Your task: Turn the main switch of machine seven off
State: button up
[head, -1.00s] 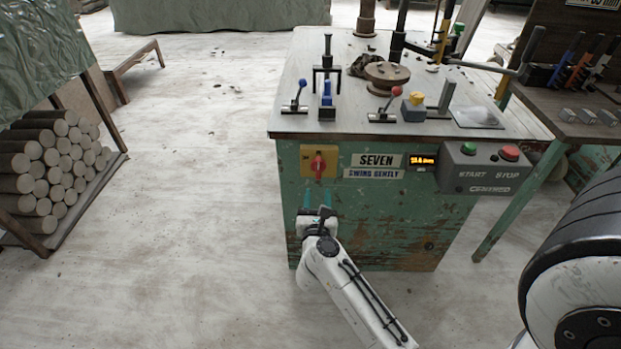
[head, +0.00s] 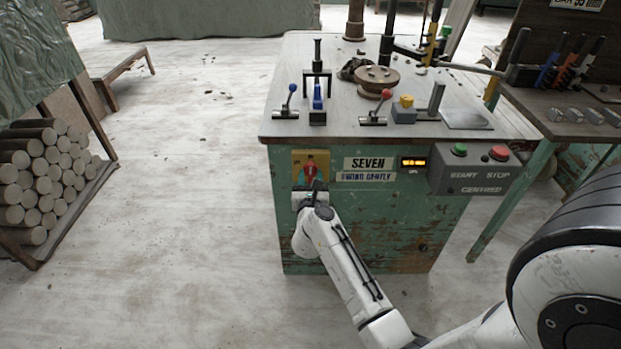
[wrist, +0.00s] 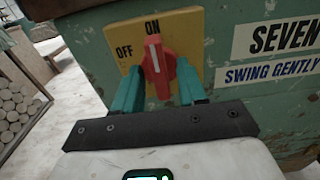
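The main switch is a red rotary knob (wrist: 158,62) on a yellow plate (wrist: 195,24) marked OFF at the left and ON at the top. Its white pointer line points up to ON. My gripper (wrist: 160,80) is open, with a teal finger on either side of the knob's lower part. I cannot tell whether either finger touches it. In the head view the switch's yellow plate (head: 298,172) is on the green front of machine seven (head: 345,225), and my gripper (head: 312,178) is in front of it, partly hiding the knob.
Right of the switch are the SEVEN sign (head: 368,163), a lit orange display (head: 413,162) and a grey START/STOP box (head: 475,172). Levers stand on the machine's top (head: 340,75). The floor between is clear.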

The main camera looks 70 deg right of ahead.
grip_shut()
jog(key=shift+r+n+p, duration=0.1)
jog(key=shift+n+p, duration=0.3)
jog(key=shift+p, duration=0.05)
jog(key=shift+n+p, duration=0.6)
jog(key=n+p, duration=0.2)
jog(key=shift+w+a+r+n, duration=0.1)
jog(key=shift+n, duration=0.2)
jog(key=n+p, duration=0.3)
jog(key=n, duration=0.1)
jog(key=shift+n, duration=0.3)
jog(key=n+p, duration=0.2)
jog(key=n, duration=0.2)
jog(key=shift+p, duration=0.3)
jog(key=shift+f+n+p, duration=0.2)
jog(key=shift+n+p, duration=0.25)
jog(key=shift+n, duration=0.75)
jog(key=shift+f+n+p, duration=0.15)
jog(key=shift+n+p, duration=0.3)
jog(key=shift+n, duration=0.75)
